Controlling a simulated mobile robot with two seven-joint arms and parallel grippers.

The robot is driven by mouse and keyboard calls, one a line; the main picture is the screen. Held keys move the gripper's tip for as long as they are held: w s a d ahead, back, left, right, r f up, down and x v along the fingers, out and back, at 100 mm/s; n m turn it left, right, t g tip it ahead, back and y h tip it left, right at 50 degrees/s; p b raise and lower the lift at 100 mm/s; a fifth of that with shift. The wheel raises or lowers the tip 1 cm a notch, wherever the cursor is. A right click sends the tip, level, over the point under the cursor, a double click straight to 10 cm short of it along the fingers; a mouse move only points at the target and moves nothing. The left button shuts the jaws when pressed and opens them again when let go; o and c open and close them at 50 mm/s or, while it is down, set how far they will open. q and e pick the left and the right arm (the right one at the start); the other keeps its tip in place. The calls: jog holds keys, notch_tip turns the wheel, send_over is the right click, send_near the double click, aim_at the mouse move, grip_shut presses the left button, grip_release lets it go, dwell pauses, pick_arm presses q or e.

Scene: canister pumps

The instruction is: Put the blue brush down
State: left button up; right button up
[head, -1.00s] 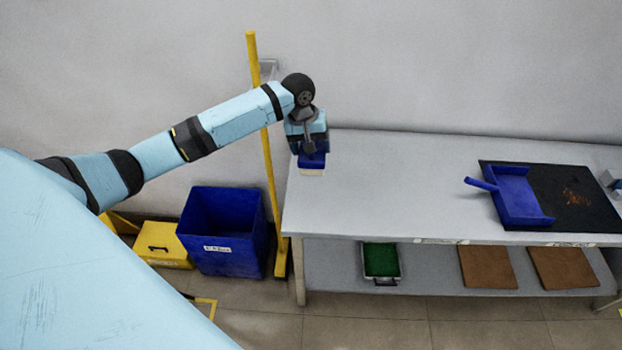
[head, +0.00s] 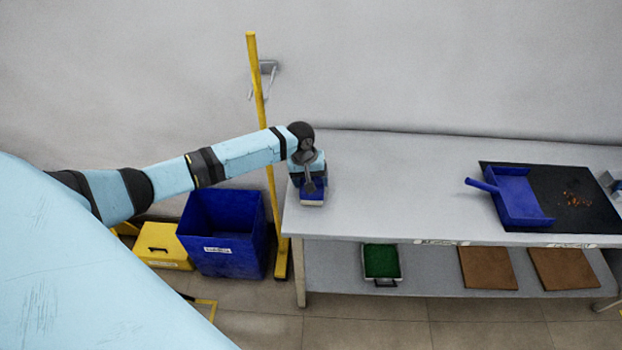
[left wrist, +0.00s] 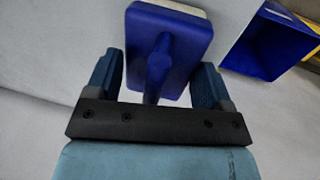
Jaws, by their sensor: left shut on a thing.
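The blue brush (head: 312,196) is at the left end of the grey table (head: 400,190), below my left gripper (head: 311,184). In the left wrist view the brush (left wrist: 185,40) shows a blue block with pale bristles along its far edge, and its handle runs between the two fingers. My left gripper (left wrist: 158,85) is shut on the brush handle. The brush is low over the tabletop; I cannot tell whether its bristles touch it. My right gripper is not in view.
A blue dustpan (head: 518,195) lies on a black mat (head: 590,210) with brown crumbs at the table's right. A blue bin (head: 228,255), a yellow box (head: 162,250) and a yellow pole (head: 268,150) stand left of the table. The middle of the tabletop is clear.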

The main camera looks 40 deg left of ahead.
aim_at(304, 182)
pick_arm(q)
jog(key=shift+f, duration=0.1)
jog(key=o, duration=0.8)
jog(key=shift+r, duration=0.25)
notch_tip(304, 182, up, 11)
jog(key=s+a, duration=0.1)
jog(key=a, duration=0.1)
jog(key=s+d+f+m+t+h, duration=0.3)
jog(key=s+d+f+m+t, duration=0.2)
jog(key=s+d+f, duration=0.75)
jog(key=s+d+m+t, duration=0.1)
jog(key=s+d, duration=0.1)
jog(key=s, duration=0.2)
jog(key=s+d+m+t, duration=0.2)
jog(key=s, duration=0.2)
jog(key=s+d+f+m+t+y, duration=0.1)
jog(key=s+d+t, duration=0.1)
jog(key=s, duration=0.3)
jog(key=shift+d+f, duration=0.1)
jog(key=shift+d, duration=0.4)
